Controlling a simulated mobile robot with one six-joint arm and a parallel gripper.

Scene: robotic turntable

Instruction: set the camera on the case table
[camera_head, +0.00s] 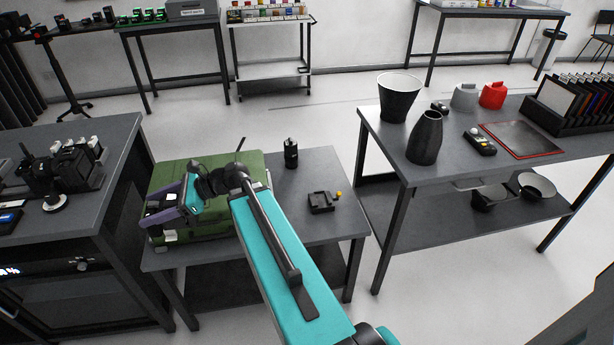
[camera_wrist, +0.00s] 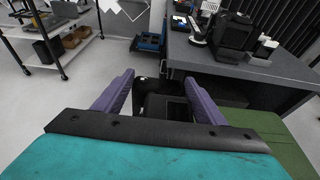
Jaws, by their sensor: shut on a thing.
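My gripper (camera_head: 158,209) has two purple fingers and is over the left part of the green case (camera_head: 225,166), which lies on the case table (camera_head: 300,205). In the wrist view, my gripper (camera_wrist: 158,82) is shut on a black boxy thing, which looks like the camera (camera_wrist: 165,104). The held camera is mostly hidden in the head view. The green case also shows at the right of the wrist view (camera_wrist: 287,145). I cannot tell whether the camera touches the case.
A small black bottle-like item (camera_head: 291,153) and a black device with a yellow knob (camera_head: 321,202) stand on the case table; bare top lies around them. A dark bench (camera_head: 118,135) with camera gear is close on the left. Another table (camera_head: 455,165) stands on the right.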

